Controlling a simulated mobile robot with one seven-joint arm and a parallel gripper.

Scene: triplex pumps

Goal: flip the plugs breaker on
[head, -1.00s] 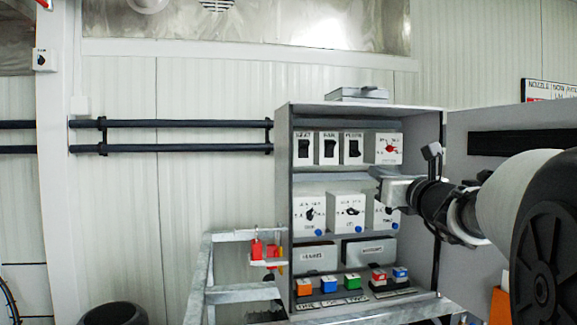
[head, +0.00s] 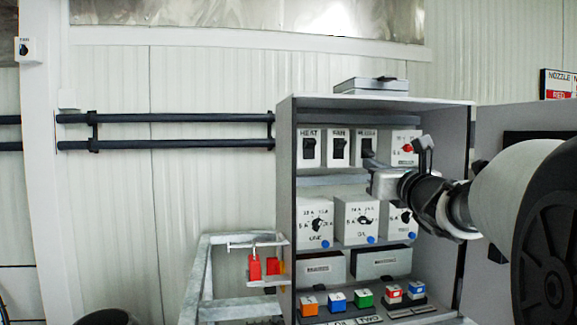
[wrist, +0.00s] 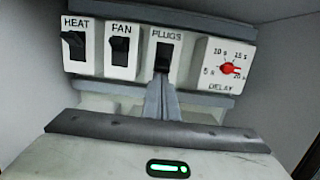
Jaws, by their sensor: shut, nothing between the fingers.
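The plugs breaker (wrist: 164,52) is a white box with a black switch, third in the top row of the open panel cabinet. In the head view the plugs breaker (head: 368,136) is partly covered at its lower end by my gripper (head: 369,166). In the wrist view my gripper (wrist: 162,82) is shut and empty, its fingertips at the lower end of the black switch. They look very close to it or touching; I cannot tell which. The switch's lower part is partly hidden, and its on or off position is not clear.
The heat breaker (wrist: 74,42) and fan breaker (wrist: 120,48) sit to the left. The delay dial (wrist: 228,68) is close on the right. A shelf with rotary dials (head: 316,222) lies below. The cabinet side wall (head: 287,190) bounds the left.

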